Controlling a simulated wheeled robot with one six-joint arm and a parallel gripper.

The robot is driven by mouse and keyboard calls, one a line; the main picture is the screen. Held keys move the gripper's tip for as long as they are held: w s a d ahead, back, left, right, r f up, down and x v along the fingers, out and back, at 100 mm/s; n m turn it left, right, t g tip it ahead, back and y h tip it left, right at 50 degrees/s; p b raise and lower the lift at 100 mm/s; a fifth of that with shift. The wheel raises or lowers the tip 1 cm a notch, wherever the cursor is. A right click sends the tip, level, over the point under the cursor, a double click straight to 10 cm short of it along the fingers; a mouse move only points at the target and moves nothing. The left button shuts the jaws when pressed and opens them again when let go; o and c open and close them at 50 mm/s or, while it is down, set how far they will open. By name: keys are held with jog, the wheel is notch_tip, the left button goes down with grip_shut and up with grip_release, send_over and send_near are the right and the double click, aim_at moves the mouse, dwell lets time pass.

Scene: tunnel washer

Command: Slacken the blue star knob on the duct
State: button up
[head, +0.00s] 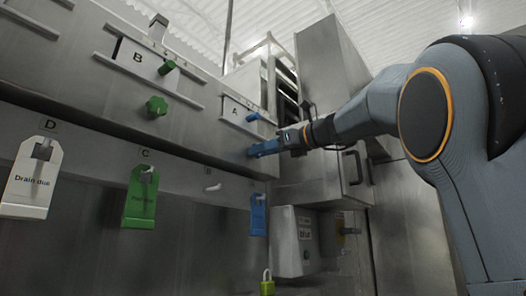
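The blue star knob (254,152) is on the steel duct's front (215,135), below the panel marked A. It is small and partly covered by the end of my arm. My gripper (266,148) reaches in from the right and its tip is at the knob. Blue shows right at the tip, and I cannot tell where knob ends and fingers begin. Whether the fingers are open or shut on the knob is too small to tell.
A blue handle (253,116) sits just above, on panel A. A green star knob (157,106) and green handle (167,67) are at panel B. White (33,180), green (140,197) and blue (258,214) tags hang below. A steel cabinet (335,85) stands behind my arm.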

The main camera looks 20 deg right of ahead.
jog(key=c, duration=0.3)
jog(key=shift+c, duration=0.2)
jog(key=shift+r+n+b, duration=0.15)
jog(key=shift+n+b, duration=3.1)
jog(key=shift+n, duration=5.7)
jog(key=shift+r+n+b, duration=0.15)
jog(key=shift+n+b, duration=3.1)
jog(key=shift+n, duration=5.7)
